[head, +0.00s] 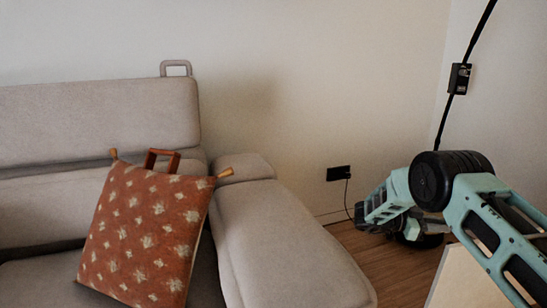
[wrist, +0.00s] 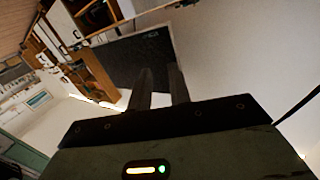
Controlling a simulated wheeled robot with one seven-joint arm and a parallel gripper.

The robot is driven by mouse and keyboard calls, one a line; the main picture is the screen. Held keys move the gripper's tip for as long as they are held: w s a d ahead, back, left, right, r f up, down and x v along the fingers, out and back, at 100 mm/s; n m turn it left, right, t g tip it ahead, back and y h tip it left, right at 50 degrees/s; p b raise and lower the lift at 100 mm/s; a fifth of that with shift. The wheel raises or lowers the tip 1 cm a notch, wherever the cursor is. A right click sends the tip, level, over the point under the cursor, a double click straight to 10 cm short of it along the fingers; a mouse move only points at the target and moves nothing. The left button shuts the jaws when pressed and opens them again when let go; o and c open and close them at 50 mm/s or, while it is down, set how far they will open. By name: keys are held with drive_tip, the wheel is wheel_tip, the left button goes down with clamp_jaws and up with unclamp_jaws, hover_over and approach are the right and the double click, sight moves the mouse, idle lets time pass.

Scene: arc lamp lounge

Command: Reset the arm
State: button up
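My arm (head: 480,225) is mint green with a black joint and reaches in from the right edge in the head view. It is bent, and its far part (head: 388,205) points left and away near the wall. The gripper's fingers cannot be made out there. In the wrist view, my gripper (wrist: 160,72) shows two dark fingers a small distance apart. Nothing shows between them, so it is slightly open and empty. The wrist view is tilted and shows the room.
A grey sofa (head: 300,245) fills the left, with a patterned rust-red cushion (head: 148,235) on it. A wall socket (head: 338,173) with a cord is behind my arm. A thin black lamp pole (head: 474,40) stands at right. A pale wooden surface (head: 462,283) lies below my arm.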

drive_tip(key=w+a+r+n+t+y, duration=0.1)
drive_tip(key=w+r+n+t+y, duration=0.3)
drive_tip(key=w+r+n+t, duration=0.55)
drive_tip(key=s+a+r+n+t+y, duration=0.3)
drive_tip(key=s+a+n+t+y, duration=0.15)
drive_tip(key=a+y, duration=0.45)
drive_tip(key=s+a+f+n+g+y, duration=0.2)
drive_tip(key=s+n+g, duration=0.2)
drive_tip(key=s, duration=1.2)
drive_tip(key=s+a+f+n+g+y, duration=0.2)
drive_tip(key=s+a+n+g, duration=0.15)
drive_tip(key=s, duration=1.35)
drive_tip(key=s+a+f+n+g+b, duration=0.2)
drive_tip(key=s+a+f+n+b, duration=0.25)
drive_tip(key=s+a, duration=0.35)
drive_tip(key=s+a+f+n+g+b, duration=0.25)
drive_tip(key=s+a+f+b, duration=0.2)
drive_tip(key=a, duration=0.55)
wheel_tip(320, 180, up, 39)
drive_tip(key=t+p, duration=0.1)
drive_tip(key=p, duration=3.7)
drive_tip(key=shift+s+d+r+y, duration=0.2)
drive_tip(key=shift+s+d+y, duration=0.05)
drive_tip(key=shift+s+y, duration=0.15)
